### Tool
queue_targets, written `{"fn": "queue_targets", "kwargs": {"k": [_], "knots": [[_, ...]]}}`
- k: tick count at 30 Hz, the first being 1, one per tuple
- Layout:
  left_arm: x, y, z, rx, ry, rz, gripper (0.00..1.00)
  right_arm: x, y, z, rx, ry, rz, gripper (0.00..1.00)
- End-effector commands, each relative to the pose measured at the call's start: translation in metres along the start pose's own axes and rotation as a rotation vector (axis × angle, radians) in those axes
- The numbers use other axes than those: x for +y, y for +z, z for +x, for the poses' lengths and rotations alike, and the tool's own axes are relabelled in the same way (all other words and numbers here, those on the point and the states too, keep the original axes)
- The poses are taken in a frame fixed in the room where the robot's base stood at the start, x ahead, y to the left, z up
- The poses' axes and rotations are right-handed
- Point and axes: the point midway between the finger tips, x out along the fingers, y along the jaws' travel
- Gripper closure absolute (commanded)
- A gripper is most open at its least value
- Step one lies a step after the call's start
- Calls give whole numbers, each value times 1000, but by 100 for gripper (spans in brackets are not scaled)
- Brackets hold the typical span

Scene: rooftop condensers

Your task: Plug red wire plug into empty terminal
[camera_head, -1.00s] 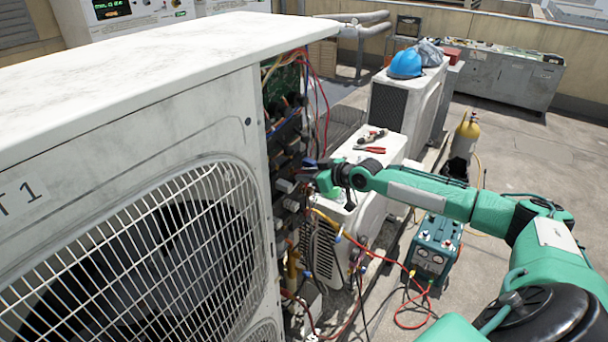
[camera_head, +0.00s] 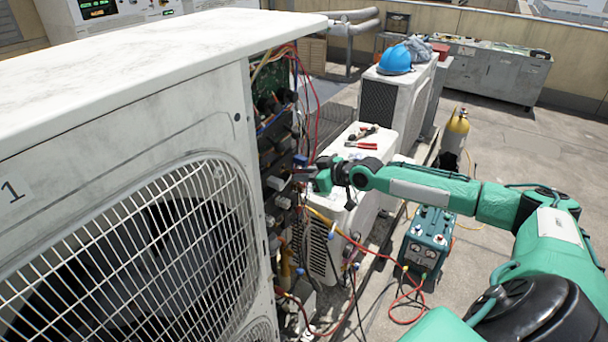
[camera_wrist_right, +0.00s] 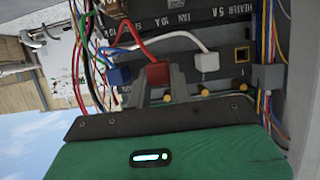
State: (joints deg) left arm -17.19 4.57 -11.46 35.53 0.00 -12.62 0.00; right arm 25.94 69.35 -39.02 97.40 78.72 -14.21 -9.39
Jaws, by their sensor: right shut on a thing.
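The red wire plug (camera_wrist_right: 157,73) shows in the right wrist view between the fingers of my right gripper (camera_wrist_right: 159,85), which is shut on it. A red wire curves up from it. It sits in line between a blue plug (camera_wrist_right: 120,75) and a white plug (camera_wrist_right: 206,62); whether its tip is seated in a socket is hidden. The empty terminal (camera_wrist_right: 242,55), a square opening with a yellowish frame, is right of the white plug. In the head view my right gripper (camera_head: 303,174) is at the open side of the large condenser (camera_head: 130,130). My left gripper is out of view.
Loose coloured wires hang beside the terminal panel (camera_wrist_right: 225,30), and more run down its right side. A grey block (camera_wrist_right: 268,77) is right of the empty terminal. A smaller white unit (camera_head: 350,190) with tools on top stands behind my right arm. A teal gauge box (camera_head: 428,240) stands on the roof.

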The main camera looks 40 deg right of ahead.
Motion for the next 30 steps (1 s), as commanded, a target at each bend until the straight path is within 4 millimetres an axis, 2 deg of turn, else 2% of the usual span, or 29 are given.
{"fn": "queue_targets", "kwargs": {"k": [11,30], "knots": [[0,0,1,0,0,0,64,0,1,-1,0,0,0,100],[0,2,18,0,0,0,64,0,16,-34,-1,0,0,100]]}}
